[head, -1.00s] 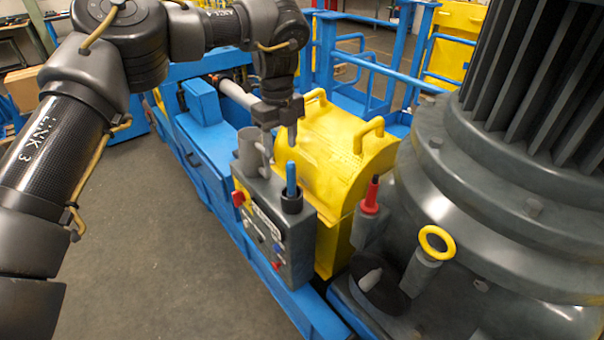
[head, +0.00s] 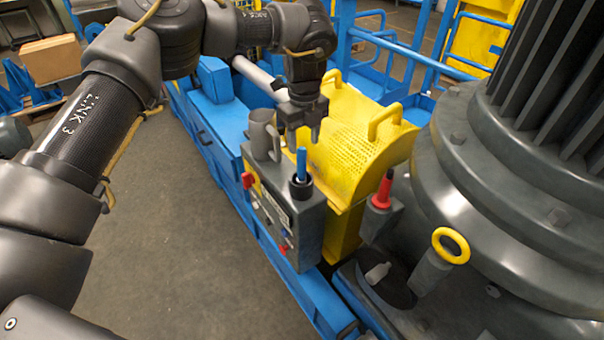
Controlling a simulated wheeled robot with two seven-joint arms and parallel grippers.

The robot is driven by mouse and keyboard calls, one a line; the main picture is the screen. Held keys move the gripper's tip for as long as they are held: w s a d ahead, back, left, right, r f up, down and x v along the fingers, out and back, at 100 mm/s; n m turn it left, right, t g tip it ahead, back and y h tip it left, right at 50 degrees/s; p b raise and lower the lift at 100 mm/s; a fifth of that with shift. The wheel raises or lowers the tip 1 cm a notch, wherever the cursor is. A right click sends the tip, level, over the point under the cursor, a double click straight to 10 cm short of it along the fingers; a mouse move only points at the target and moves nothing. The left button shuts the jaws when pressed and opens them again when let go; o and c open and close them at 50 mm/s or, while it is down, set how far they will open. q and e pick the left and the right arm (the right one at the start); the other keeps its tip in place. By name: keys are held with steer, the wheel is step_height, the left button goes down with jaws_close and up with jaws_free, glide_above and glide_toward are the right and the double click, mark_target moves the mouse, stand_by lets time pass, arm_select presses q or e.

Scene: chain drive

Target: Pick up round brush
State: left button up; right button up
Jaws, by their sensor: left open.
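A blue upright handle (head: 301,162) stands in a dark round cup (head: 300,188) on top of the grey control box (head: 302,225). It may be the round brush; its lower end is hidden in the cup, and I see no bristles. My left gripper (head: 303,135) points down just above and behind the handle in the picture. Its jaws are open and empty, and I cannot tell whether they touch the handle. My right gripper is not in view.
A grey mug (head: 262,138) stands close left of the gripper. A perforated yellow guard (head: 350,150) with handles rises behind. A red-handled tool (head: 383,190) stands in a holder to the right, before the large grey motor (head: 490,200). Open floor (head: 170,230) lies left.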

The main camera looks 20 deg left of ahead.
mark_target(301, 148)
arm_select(q)
steer(key=shift+s+a+f+p, duration=0.1)
steer(key=shift+s+f+p, duration=0.1)
steer(key=shift+f+p, duration=0.15)
step_height(301, 148, down, 4)
steer(key=shift+a+r+p, duration=0.1)
steer(key=shift+a+p, duration=0.05)
steer(key=shift+p, duration=0.5)
steer(key=shift+f, duration=0.3)
steer(key=shift+c, duration=0.3)
steer(key=c, duration=1)
